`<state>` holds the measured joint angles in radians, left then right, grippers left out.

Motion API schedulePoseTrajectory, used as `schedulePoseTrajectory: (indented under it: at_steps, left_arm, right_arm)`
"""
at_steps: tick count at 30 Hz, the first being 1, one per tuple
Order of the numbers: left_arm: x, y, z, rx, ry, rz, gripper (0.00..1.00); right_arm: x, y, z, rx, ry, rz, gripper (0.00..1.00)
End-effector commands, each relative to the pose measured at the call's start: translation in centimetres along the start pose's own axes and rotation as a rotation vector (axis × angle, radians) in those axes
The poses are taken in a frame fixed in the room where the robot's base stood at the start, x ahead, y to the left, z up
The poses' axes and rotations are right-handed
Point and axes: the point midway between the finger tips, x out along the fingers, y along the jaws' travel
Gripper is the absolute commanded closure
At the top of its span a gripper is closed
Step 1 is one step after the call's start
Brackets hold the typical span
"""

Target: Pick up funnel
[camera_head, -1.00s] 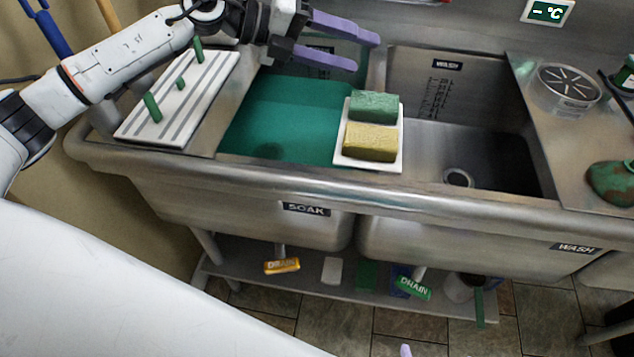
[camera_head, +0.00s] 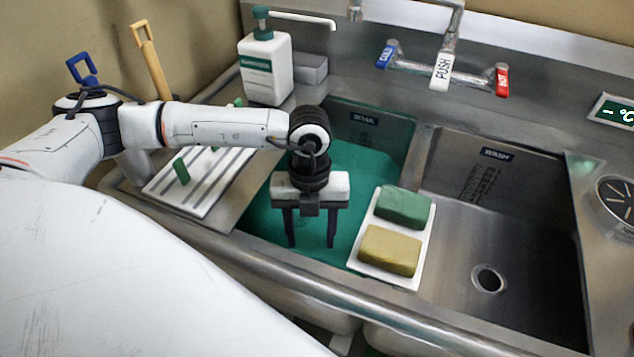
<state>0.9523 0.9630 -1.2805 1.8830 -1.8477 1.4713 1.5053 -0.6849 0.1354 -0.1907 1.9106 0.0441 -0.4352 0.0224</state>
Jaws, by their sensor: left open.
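No funnel can be made out in the head view. My left gripper (camera_head: 311,243) points down over the soak basin (camera_head: 385,135), which holds green liquid (camera_head: 262,217). Its two dark fingers are apart, with only green liquid showing between them. I cannot tell whether the fingertips touch the liquid. The gripper hides part of the basin behind it. My right gripper is not in view.
A white tray (camera_head: 428,248) with a green sponge (camera_head: 404,207) and a yellow sponge (camera_head: 390,250) lies right of the gripper. The wash basin (camera_head: 455,240) looks empty. A rack (camera_head: 215,190), soap bottle (camera_head: 266,68) and faucet (camera_head: 450,40) stand around.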

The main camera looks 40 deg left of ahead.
Motion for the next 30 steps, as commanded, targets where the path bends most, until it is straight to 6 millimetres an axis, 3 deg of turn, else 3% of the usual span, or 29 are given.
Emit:
schedulePoseTrajectory:
  at_steps: [3,11,19,28,30]
  left_arm:
    - [1.9,0.0,-0.1,-0.001,0.003,0.001,0.50]
    - [4.0,-0.3,-0.2,0.000,0.003,-0.002,0.50]
    - [7.8,-0.9,-0.4,-0.002,0.003,-0.003,0.50]
    - [8.4,-0.9,-0.4,-0.001,0.002,-0.004,0.50]
    - [8.4,-0.9,-0.4,-0.001,0.002,-0.004,0.60]
  right_arm:
    - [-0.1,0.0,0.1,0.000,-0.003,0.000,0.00]
    - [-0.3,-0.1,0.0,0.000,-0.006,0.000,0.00]
    - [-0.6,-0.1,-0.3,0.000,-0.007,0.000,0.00]
    - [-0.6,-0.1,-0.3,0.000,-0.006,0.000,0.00]
    - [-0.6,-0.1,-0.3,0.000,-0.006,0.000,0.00]
